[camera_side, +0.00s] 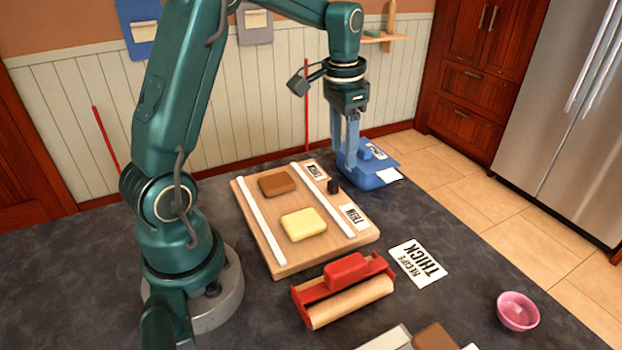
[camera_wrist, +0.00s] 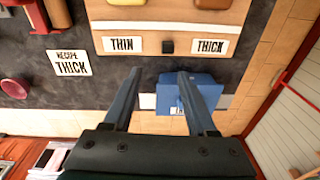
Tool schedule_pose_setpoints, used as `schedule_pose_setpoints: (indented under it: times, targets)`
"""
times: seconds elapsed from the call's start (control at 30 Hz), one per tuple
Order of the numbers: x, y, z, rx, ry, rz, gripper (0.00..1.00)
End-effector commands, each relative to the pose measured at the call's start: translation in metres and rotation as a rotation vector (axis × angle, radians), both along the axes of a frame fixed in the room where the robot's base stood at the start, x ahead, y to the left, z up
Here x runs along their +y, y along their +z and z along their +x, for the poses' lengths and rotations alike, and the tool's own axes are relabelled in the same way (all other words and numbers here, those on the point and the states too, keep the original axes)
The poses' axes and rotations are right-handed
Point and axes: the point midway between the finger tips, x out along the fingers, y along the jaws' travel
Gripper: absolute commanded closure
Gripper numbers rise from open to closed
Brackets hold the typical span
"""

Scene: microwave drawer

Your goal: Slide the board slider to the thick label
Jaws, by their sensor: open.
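The wooden board (camera_side: 281,249) lies on the dark counter. Its black slider knob (camera_side: 333,186) is on the right side of the board. In the wrist view the knob (camera_wrist: 168,46) stands about midway between the thin label (camera_wrist: 124,44) on the left and the thick label (camera_wrist: 210,46) on the right. In the side view the thick label (camera_side: 315,170) is at the far end and the thin label (camera_side: 354,216) at the near end. My gripper (camera_side: 345,150) is open and empty, above and beyond the knob, near a blue box. Its fingers (camera_wrist: 159,73) are apart from the knob.
The blue box (camera_side: 372,172) stands beside the board's far right corner. A brown block (camera_side: 277,183) and a yellow block (camera_side: 303,224) lie on the board between white rails. A red roller tool (camera_side: 345,287), a recipe card reading THICK (camera_side: 418,262) and a pink bowl (camera_side: 517,311) are nearer.

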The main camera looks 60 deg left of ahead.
Motion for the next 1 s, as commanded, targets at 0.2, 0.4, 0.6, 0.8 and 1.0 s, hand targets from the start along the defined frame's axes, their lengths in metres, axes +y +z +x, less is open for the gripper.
schedule_pose_setpoints:
  times: [0.2, 0.4, 0.6, 0.8, 1.0]
  targets:
    - [0.015, -0.031, -0.006, 0.077, 0.055, -0.035, 0.43]
    - [0.016, -0.053, -0.008, 0.084, 0.06, -0.038, 0.43]
    - [0.016, -0.075, -0.008, 0.082, 0.06, -0.035, 0.43]
    - [0.016, -0.081, -0.007, 0.079, 0.059, -0.033, 0.43]
    - [0.016, -0.081, -0.007, 0.079, 0.059, -0.033, 0.62]
